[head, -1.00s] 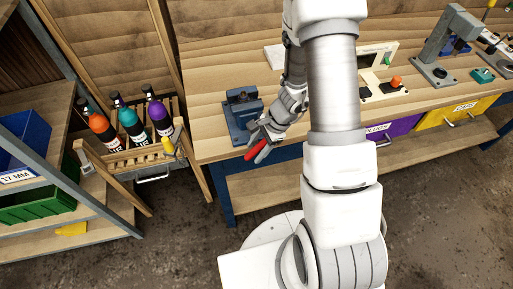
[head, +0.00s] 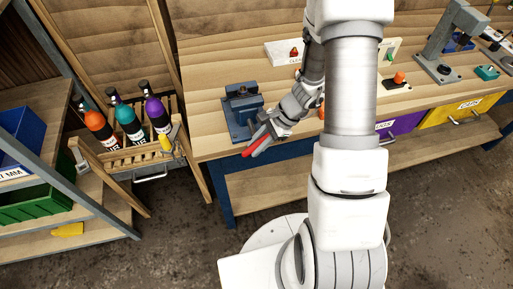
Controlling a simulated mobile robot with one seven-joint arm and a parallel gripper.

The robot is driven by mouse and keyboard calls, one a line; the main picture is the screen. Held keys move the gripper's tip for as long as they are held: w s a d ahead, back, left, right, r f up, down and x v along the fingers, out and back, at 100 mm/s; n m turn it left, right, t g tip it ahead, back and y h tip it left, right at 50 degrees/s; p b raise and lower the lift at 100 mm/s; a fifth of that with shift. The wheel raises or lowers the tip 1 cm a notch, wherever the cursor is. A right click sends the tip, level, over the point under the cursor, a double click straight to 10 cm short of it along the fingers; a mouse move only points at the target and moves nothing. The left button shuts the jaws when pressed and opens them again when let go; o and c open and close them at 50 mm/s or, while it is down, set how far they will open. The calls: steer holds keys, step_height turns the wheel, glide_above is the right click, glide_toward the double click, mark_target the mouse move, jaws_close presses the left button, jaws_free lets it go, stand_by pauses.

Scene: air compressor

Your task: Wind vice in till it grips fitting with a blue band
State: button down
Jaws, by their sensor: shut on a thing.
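The blue vice (head: 241,108) stands at the front left edge of the wooden bench. A small dark piece (head: 242,90) shows at its top; I cannot make out a blue band on it or whether the jaws touch it. A red handle (head: 254,147) slants at the vice's front, just past the bench edge. My gripper (head: 262,139) is at this handle, low and to the right of the vice, and is shut on it. The gripper's fingers partly hide the handle and the vice's front.
A white panel with a red part (head: 293,52) lies behind my arm. A bottle rack (head: 148,158) stands left of the bench. Purple and yellow drawers (head: 465,110) are at the right. The bench top left of the vice is clear.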

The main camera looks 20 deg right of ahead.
steer(key=c, duration=0.7)
jaws_free()
steer(key=p+v, duration=0.1)
steer(key=v, duration=1.6)
steer(key=shift+s+d+r, duration=0.1)
steer(key=shift+s+r, duration=0.05)
steer(key=shift+r, duration=0.05)
